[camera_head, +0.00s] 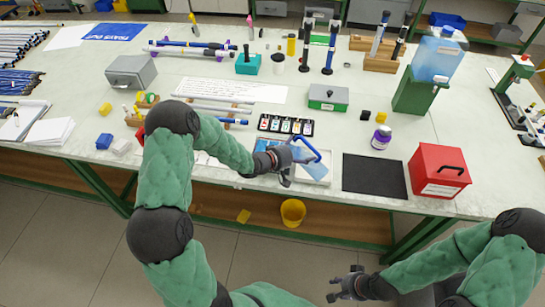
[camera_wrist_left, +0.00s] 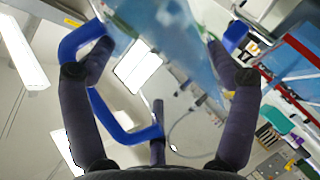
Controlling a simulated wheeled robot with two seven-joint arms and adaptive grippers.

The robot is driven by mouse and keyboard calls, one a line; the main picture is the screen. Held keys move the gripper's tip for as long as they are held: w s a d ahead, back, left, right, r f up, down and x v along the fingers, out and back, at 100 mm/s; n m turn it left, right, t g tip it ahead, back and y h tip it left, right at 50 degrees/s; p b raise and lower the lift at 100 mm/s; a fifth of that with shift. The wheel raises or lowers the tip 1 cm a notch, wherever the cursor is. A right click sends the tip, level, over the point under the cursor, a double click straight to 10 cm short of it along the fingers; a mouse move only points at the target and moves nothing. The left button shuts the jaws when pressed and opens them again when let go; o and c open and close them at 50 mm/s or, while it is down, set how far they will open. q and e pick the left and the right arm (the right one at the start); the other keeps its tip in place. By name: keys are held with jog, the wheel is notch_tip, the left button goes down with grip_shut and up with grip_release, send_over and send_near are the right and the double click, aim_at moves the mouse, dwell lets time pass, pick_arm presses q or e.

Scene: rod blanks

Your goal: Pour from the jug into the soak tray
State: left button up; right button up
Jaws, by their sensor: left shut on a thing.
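The jug (camera_head: 303,150), with a blue handle and clear bluish body, is in my left gripper (camera_head: 284,165) at the table's front edge. In the left wrist view, the jug (camera_wrist_left: 165,35) fills the space between the fingers of my left gripper (camera_wrist_left: 163,70), and its blue handle loops past the left finger. The soak tray (camera_head: 322,182) is a shallow white tray with a bluish inside, just right of and partly behind that gripper. The jug appears tilted over or beside it; any stream cannot be made out. My right gripper (camera_head: 345,285) is empty, fingers apart, in front of the table.
A black mat (camera_head: 374,175) and a red box (camera_head: 438,171) lie right of the tray. A purple-labelled bottle (camera_head: 381,137) stands behind the mat. A dark case of colored pieces (camera_head: 286,125) lies behind the jug. A yellow bucket (camera_head: 293,212) is below the table edge.

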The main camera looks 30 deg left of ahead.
pick_arm(q)
jog(key=shift+r, duration=0.15)
jog(key=shift+a+r+p, duration=0.1)
jog(key=shift+r+p, duration=0.05)
jog(key=shift+p, duration=0.5)
jog(key=shift+h, duration=0.3)
dwell(0.4)
jog(key=shift+a+r+n+p, duration=0.1)
jog(key=shift+r+n+p, duration=0.15)
jog(key=shift+n+p, duration=0.2)
dwell(0.8)
jog(key=shift+w+a+r+n+p, duration=0.1)
jog(key=shift+r+n+p, duration=0.15)
jog(key=shift+p, duration=0.3)
jog(key=shift+f+h, duration=0.1)
jog(key=shift+h, duration=0.2)
